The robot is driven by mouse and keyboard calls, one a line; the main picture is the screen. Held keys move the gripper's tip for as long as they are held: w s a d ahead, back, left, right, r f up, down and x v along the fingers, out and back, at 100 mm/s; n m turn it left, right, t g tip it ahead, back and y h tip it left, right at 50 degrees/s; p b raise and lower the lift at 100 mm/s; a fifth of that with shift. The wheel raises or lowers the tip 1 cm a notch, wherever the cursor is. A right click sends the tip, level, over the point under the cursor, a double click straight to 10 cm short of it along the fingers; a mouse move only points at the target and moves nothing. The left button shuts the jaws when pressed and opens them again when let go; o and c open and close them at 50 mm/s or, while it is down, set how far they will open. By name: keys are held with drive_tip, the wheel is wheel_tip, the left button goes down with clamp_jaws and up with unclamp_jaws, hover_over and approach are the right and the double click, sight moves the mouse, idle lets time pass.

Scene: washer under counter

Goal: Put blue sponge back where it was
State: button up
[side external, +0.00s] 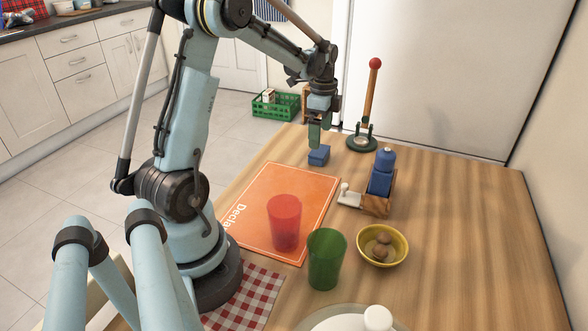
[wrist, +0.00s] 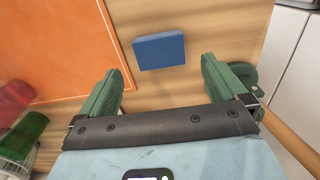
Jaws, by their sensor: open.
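The blue sponge (side external: 319,155) is a small block lying on the wooden table near its far edge, just beyond the orange mat's far corner. In the wrist view the sponge (wrist: 159,51) lies on bare wood, ahead of and between my two green fingers. My gripper (side external: 315,137) is above the table, close over the sponge in the side view. In the wrist view my gripper (wrist: 158,85) is open with nothing between its fingers. I cannot tell the exact height gap to the sponge.
An orange mat (side external: 262,195) holds a red cup (side external: 285,222). A green cup (side external: 326,259), yellow bowl (side external: 383,246), and wooden holder (side external: 377,205) with a blue bottle (side external: 382,172) stand nearer. A red-topped stand (side external: 369,108) is right of my gripper. The right side of the table is clear.

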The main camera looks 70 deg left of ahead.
sight(320, 150)
wheel_tip(320, 150, up, 7)
drive_tip(key=s+d+r+n+t+y, duration=0.1)
drive_tip(key=d+r+n+t, duration=0.1)
drive_tip(key=d, duration=0.5)
drive_tip(key=s+d+r+n+t, duration=0.1)
drive_tip(key=d+n, duration=0.1)
drive_tip(key=d, duration=0.4)
drive_tip(key=s+d+f+n+t, duration=0.1)
drive_tip(key=s+d+n+t, duration=0.1)
drive_tip(key=d, duration=0.4)
drive_tip(key=s+d+f+n+t+h, duration=0.1)
drive_tip(key=s+d+n+t, duration=0.1)
drive_tip(key=s+d+n, duration=0.1)
drive_tip(key=s+d, duration=0.1)
drive_tip(key=d, duration=0.1)
drive_tip(key=shift+d+f, duration=0.3)
drive_tip(key=shift+d, duration=0.05)
